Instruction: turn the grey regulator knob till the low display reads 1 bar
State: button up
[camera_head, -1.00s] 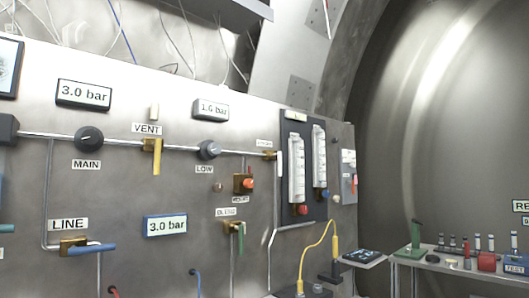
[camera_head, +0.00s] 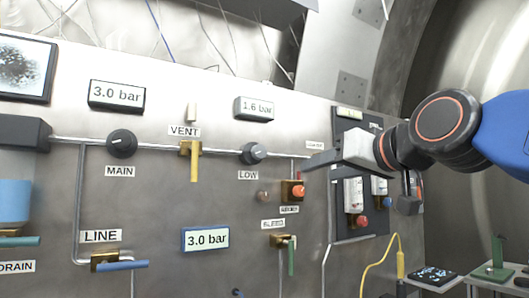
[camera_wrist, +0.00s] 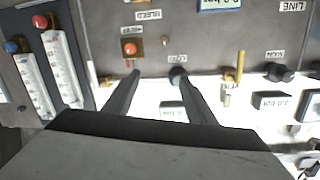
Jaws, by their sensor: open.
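The grey regulator knob (camera_head: 252,154) sits on the panel pipe above the label LOW (camera_head: 248,175). The low display (camera_head: 254,108) above it reads 1.6 bar. My gripper (camera_head: 308,163) is open and empty, to the right of the knob and apart from it in the head view. In the wrist view my two fingers (camera_wrist: 157,76) point toward the panel, which appears upside down. There the knob (camera_wrist: 177,72) shows at the tip of the right finger, partly hidden by it, not between the fingers.
An orange button (camera_head: 298,191) on a brass block sits below my fingertips. The yellow VENT lever (camera_head: 194,165) and black MAIN knob (camera_head: 122,143) are left of the knob. Flow tubes (camera_head: 354,195) stand behind my arm. Another display (camera_head: 206,239) reads 3.0 bar.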

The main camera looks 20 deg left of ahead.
jog(key=s+a+r+y, duration=0.1)
jog(key=a+r+y, duration=0.1)
jog(key=a+r, duration=0.3)
send_near(261, 151)
jog(key=shift+n, duration=0.3)
jog(key=x, duration=0.8)
jog(key=shift+w+a, duration=0.25)
jog(key=shift+w, duration=0.05)
jog(key=shift+c, duration=0.6)
jog(key=c, duration=0.9)
